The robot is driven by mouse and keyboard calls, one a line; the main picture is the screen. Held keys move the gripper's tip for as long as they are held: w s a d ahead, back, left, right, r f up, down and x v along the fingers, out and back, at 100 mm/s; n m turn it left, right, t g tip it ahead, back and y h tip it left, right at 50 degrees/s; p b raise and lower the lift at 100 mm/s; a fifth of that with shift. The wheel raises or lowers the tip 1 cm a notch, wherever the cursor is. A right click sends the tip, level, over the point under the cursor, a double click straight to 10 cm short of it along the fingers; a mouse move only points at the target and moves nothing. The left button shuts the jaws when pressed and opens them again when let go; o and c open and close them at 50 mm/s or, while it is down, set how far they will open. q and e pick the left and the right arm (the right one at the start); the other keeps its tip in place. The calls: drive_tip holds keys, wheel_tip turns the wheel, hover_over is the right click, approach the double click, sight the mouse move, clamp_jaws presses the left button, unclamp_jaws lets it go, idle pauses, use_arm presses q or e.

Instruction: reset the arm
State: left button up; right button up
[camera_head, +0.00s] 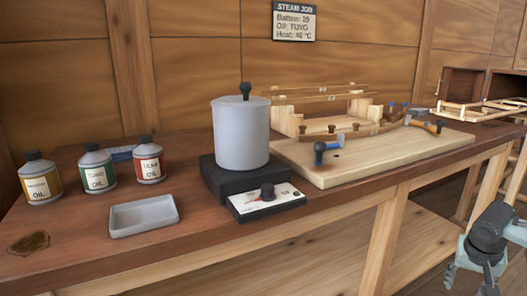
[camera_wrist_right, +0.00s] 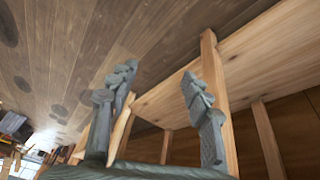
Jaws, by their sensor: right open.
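My right gripper (camera_head: 470,283) is at the lower right of the head view, in front of the bench's right part and apart from it. In the right wrist view its two fingers (camera_wrist_right: 160,78) stand wide apart with nothing between them. Past them are wooden legs, a shelf board and a plank floor. My left gripper is in neither view.
The wooden bench (camera_head: 175,246) bears three oil cans, a grey tray (camera_head: 143,216), a grey pot (camera_head: 241,135) on a black heater and a board (camera_head: 400,150) with clamps and a bent strip. A sign (camera_head: 294,21) hangs on the wall.

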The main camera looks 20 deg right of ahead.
drive_tip(key=s+a+f+n, duration=0.2)
drive_tip(key=s+a+f, duration=0.1)
drive_tip(key=f, duration=0.3)
drive_tip(key=s+a+f+n, duration=0.1)
drive_tip(key=s+a+f, duration=0.1)
drive_tip(key=f, duration=0.4)
drive_tip(key=s+a+f+n, duration=0.1)
drive_tip(key=a+f, duration=0.3)
drive_tip(key=a, duration=0.4)
drive_tip(key=s+a+f+n+y, duration=0.1)
drive_tip(key=s+a+f+n, duration=0.1)
drive_tip(key=a, duration=0.7)
drive_tip(key=s+a+f+n+t+y, duration=0.1)
drive_tip(key=a+f+n, duration=0.4)
drive_tip(key=a, duration=0.3)
drive_tip(key=shift+s+a+f, duration=0.2)
drive_tip(key=shift+a+f, duration=0.1)
drive_tip(key=shift+a, duration=0.1)
